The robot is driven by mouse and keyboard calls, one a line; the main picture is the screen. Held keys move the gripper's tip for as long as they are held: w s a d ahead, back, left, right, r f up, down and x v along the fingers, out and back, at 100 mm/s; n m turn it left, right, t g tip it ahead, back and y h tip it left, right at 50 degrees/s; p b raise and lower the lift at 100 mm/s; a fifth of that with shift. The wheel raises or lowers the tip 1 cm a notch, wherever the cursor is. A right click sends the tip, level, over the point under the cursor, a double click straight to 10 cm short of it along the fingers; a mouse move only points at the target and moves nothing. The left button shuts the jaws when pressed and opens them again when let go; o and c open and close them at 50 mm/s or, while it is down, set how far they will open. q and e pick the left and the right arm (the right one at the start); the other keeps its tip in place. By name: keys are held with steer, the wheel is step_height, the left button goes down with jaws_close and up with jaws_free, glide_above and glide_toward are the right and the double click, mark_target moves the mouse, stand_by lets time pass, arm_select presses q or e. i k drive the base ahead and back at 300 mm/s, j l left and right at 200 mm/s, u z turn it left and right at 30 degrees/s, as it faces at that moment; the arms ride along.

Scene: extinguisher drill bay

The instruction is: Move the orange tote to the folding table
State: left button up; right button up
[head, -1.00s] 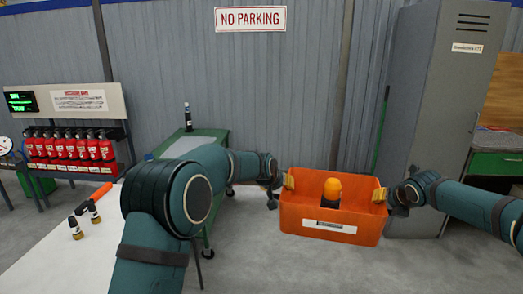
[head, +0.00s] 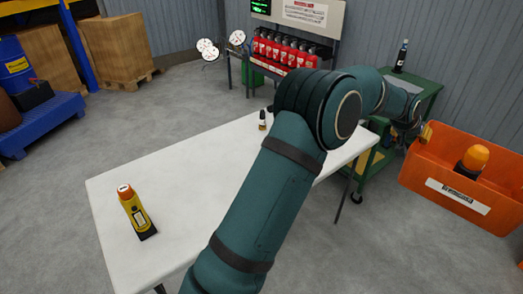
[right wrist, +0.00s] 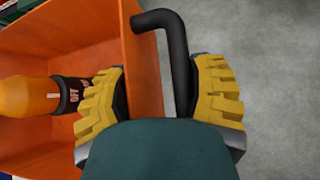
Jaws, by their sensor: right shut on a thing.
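The orange tote (head: 425,168) is at the right edge of the head view, its right part cut off. It has a white label, and an orange-topped beacon (head: 473,158) stands inside. The white folding table (head: 205,165) is left of it, in the middle. In the right wrist view, my right gripper (right wrist: 165,95) is shut on the tote's black bar handle (right wrist: 173,45), outside the orange wall.
A yellow bottle-like object (head: 137,212) stands at the table's near left, and a small dark bottle (head: 262,121) toward its far side. A green cart (head: 425,88) is behind the tote. A rack of red extinguishers (head: 285,50) stands at the back. The table's left middle is bare.

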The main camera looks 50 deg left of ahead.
mark_target(221, 175)
steer(key=i+l+u, duration=0.15)
steer(key=u, duration=0.3)
steer(key=i+l+u, duration=0.15)
steer(key=l+u, duration=0.6)
steer(key=u, duration=0.2)
steer(key=l+u, duration=0.75)
steer(key=u, duration=0.15)
steer(key=l+u, duration=0.45)
steer(key=k+j, duration=0.05)
steer(key=j, duration=0.05)
